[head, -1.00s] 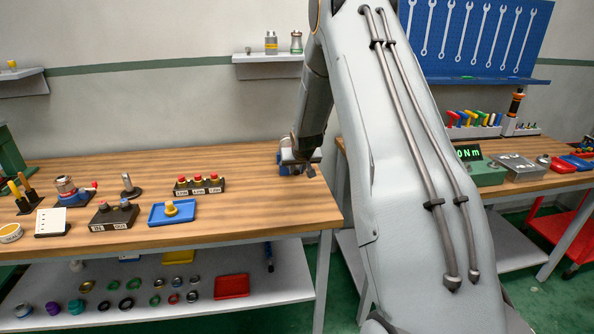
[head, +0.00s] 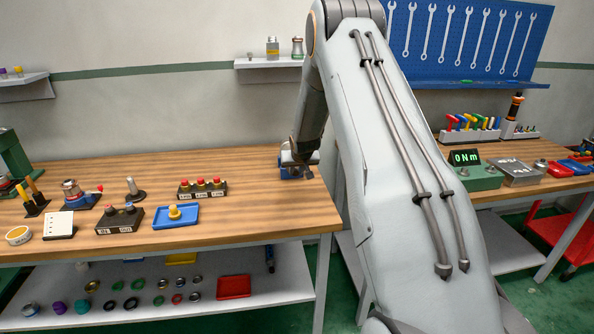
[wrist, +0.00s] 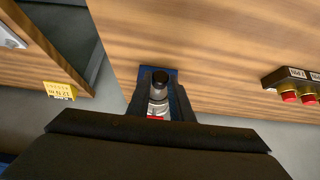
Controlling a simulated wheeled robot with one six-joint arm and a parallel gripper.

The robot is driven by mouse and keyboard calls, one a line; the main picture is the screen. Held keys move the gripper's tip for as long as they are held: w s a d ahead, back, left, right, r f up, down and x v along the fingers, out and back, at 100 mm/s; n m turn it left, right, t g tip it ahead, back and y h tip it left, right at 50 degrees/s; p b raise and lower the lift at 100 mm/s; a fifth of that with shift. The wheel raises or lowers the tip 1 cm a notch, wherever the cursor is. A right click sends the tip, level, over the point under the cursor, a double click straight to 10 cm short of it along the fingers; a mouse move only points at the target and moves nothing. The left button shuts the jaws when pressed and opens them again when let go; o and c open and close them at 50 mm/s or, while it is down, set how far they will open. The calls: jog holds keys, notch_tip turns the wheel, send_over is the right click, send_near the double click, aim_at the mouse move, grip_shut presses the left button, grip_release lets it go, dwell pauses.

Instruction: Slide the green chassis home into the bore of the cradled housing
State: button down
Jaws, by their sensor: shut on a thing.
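My gripper (head: 299,160) is over a small blue cradle (head: 290,173) near the right end of the left bench. In the wrist view my gripper (wrist: 160,103) is shut, its fingers on both sides of a grey cylindrical part (wrist: 158,98). A dark round mouth (wrist: 161,76) shows just beyond the fingertips, over the blue cradle (wrist: 147,74). A small red piece shows close to the palm. No green shows at the gripper, so I cannot tell chassis from housing there, nor how deep one sits in the other.
A block with red buttons (head: 202,188) stands left of the gripper; it is at the right in the wrist view (wrist: 295,90). A blue tray (head: 160,222) with a yellow part sits nearer the front.

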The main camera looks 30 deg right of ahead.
jog(key=shift+w+d+p, duration=0.15)
jog(key=shift+w+p, duration=0.45)
jog(key=shift+p, duration=0.55)
jog(key=c, duration=1.5)
grip_release()
jog(key=shift+b+v, duration=0.7)
jog(key=shift+v, duration=3.2)
